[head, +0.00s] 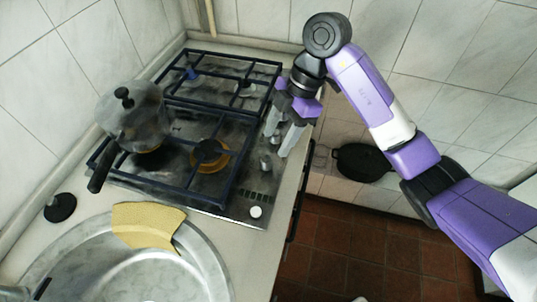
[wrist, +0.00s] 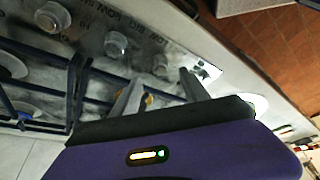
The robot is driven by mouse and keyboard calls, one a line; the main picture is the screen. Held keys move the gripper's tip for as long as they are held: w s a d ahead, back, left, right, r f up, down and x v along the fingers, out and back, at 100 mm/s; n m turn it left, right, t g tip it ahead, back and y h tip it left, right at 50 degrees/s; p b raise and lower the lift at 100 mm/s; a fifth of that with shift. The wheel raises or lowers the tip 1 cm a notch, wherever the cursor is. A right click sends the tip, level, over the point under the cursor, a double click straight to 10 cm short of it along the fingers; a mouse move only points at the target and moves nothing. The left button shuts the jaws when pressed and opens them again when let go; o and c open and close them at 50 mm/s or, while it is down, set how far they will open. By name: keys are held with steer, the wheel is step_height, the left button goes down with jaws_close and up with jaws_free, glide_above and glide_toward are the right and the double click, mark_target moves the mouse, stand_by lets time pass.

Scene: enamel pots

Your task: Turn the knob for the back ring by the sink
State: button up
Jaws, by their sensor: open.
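The gas hob (head: 243,205) has a row of pale knobs along its right side, by the counter's front edge. One white knob (head: 256,212) is nearest the sink; another knob (head: 265,162) stands further up the row. The wrist view shows several knobs, including one at the upper left (wrist: 52,17) and one in the middle (wrist: 116,43). The back ring nearest the sink is hidden under a grey metal pot (head: 135,110). My gripper (head: 276,143) is open, pointing down over the knob row, its fingers also in the wrist view (wrist: 160,78). I cannot tell whether it touches a knob.
Dark blue pan supports (head: 222,180) rise beside the knobs. The round steel sink (head: 205,262) with a yellow cloth (head: 148,225) is at the lower left. A black pan (head: 362,162) is right of the counter, above the red tiled floor (head: 370,245). Tiled walls close the left and back.

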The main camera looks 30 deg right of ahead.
mark_target(268, 157)
steer(key=x, duration=0.6)
steer(key=shift+a+f, duration=0.2)
steer(key=shift+f, duration=0.15)
steer(key=shift+c, duration=0.4)
